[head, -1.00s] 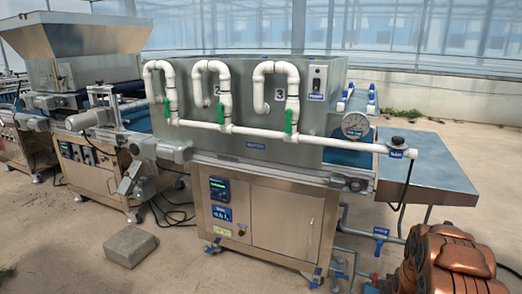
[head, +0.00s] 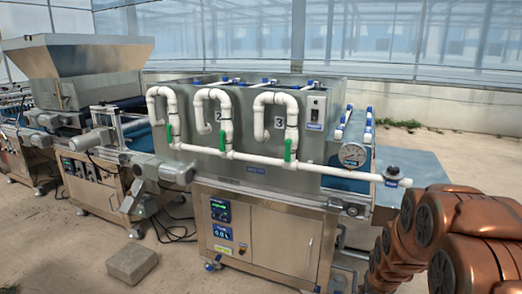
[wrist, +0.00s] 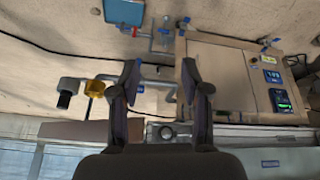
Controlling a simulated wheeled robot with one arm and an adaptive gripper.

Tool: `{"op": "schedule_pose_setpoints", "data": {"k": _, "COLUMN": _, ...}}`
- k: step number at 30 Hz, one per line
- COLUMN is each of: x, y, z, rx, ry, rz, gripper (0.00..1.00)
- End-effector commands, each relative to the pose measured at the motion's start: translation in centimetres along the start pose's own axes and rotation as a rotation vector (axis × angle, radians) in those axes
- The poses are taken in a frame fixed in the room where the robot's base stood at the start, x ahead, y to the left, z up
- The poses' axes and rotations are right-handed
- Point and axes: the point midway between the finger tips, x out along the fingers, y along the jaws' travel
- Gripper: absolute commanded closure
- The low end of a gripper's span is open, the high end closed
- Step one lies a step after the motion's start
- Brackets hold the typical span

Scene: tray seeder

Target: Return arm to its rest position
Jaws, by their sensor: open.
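My gripper shows in the wrist view (wrist: 163,80), with its two dark fingers apart and nothing between them. The wrist picture is turned upside down, with the machine's steel cabinet (wrist: 225,75) beyond the fingers. In the head view my copper-coloured arm (head: 440,235) fills the lower right, and the gripper itself is out of that picture. The watering machine (head: 265,190) stands left of my arm, with white pipes and green valve handles (head: 288,150). A round gauge (head: 351,154) is at its right end.
A blue-topped table (head: 410,170) extends behind my arm at the right. A grey block (head: 132,263) lies on the floor at the lower left. A hopper machine (head: 75,65) stands at the left. The floor in front of the cabinet is open.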

Motion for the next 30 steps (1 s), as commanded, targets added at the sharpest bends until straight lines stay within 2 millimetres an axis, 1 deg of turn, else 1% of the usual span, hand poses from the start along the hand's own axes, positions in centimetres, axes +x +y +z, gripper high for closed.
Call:
{"op": "schedule_pose_setpoints", "data": {"k": 1, "x": -2.2, "y": -0.5, "z": 0.2, "rx": -0.007, "ry": -0.016, "rz": -0.003, "gripper": 0.53}}
{"op": "schedule_pose_setpoints", "data": {"k": 10, "x": -11.2, "y": -2.6, "z": 4.1, "rx": -0.040, "ry": -0.138, "rz": -0.022, "gripper": 0.53}}
{"op": "schedule_pose_setpoints", "data": {"k": 14, "x": -15.0, "y": -3.4, "z": 6.2, "rx": -0.056, "ry": -0.193, "rz": -0.031, "gripper": 0.53}}
{"op": "schedule_pose_setpoints", "data": {"k": 21, "x": -21.9, "y": -4.5, "z": 10.6, "rx": -0.089, "ry": -0.297, "rz": -0.045, "gripper": 0.53}}
{"op": "schedule_pose_setpoints", "data": {"k": 23, "x": -23.6, "y": -4.8, "z": 11.7, "rx": -0.097, "ry": -0.319, "rz": -0.049, "gripper": 0.53}}
{"op": "schedule_pose_setpoints", "data": {"k": 30, "x": -30.2, "y": -5.3, "z": 16.4, "rx": -0.133, "ry": -0.419, "rz": -0.064, "gripper": 0.53}}
